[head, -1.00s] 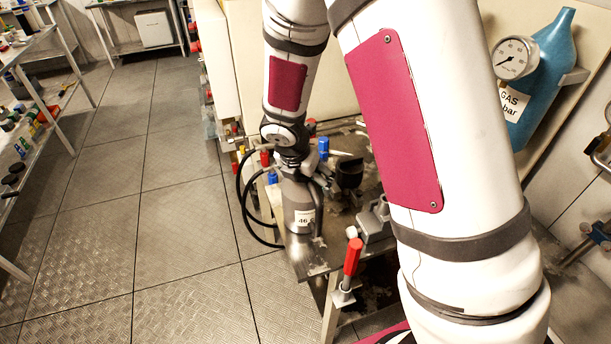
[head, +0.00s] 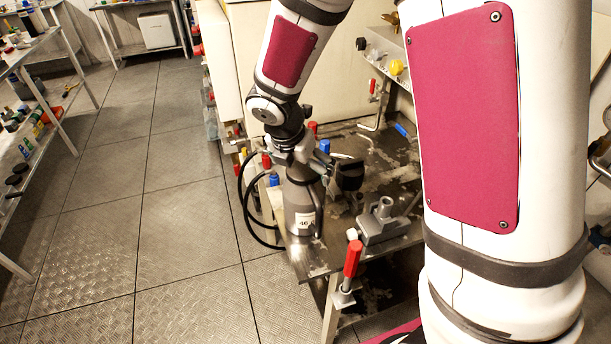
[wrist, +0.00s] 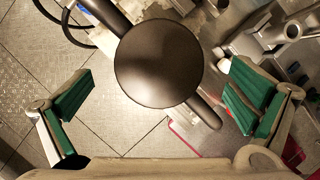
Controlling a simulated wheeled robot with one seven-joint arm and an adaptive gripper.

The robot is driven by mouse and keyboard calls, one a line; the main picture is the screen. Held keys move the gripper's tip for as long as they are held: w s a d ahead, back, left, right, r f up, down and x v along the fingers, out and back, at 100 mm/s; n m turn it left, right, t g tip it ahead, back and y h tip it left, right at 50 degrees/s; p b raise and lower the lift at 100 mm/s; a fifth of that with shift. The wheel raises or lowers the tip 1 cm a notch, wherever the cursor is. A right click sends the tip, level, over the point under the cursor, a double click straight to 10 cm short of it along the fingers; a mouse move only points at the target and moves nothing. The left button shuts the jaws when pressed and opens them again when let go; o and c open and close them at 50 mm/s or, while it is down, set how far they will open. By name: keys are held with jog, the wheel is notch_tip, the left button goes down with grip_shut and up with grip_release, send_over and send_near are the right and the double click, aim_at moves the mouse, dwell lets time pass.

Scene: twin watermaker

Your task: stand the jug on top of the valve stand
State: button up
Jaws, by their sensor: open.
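A grey metal vessel with a white "46" label, which I take for the jug (head: 303,208), stands upright at the bench's near left corner in the head view. My gripper (head: 303,168) is just above it, pointing down, its fingers partly hidden. In the wrist view, a dark round top (wrist: 158,62) with a bar sticking out lies between the spread green-padded fingers of my gripper (wrist: 160,98), with gaps on both sides. A grey fitting with an upright post (head: 383,215), possibly the valve stand, sits to the right on the bench. I cannot tell for sure.
The stained bench (head: 400,165) carries a black part (head: 348,173) close right of the vessel. A red-handled clamp (head: 351,262) is at the front edge. Black hoses (head: 250,205) loop on the left. Tiled floor at left is clear, up to a shelf (head: 40,110).

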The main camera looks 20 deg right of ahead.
jog(key=v, duration=0.4)
jog(key=shift+r, duration=0.2)
jog(key=s+d+r+m+t+y, duration=0.1)
jog(key=s+r+m, duration=0.7)
jog(key=s+m, duration=0.4)
jog(key=s+d+r+m+y, duration=0.1)
jog(key=s+r+m+y, duration=0.1)
jog(key=s+r+m, duration=0.6)
jog(key=s+m, duration=0.3)
jog(key=m, duration=0.4)
jog(key=shift+s+d+t, duration=0.4)
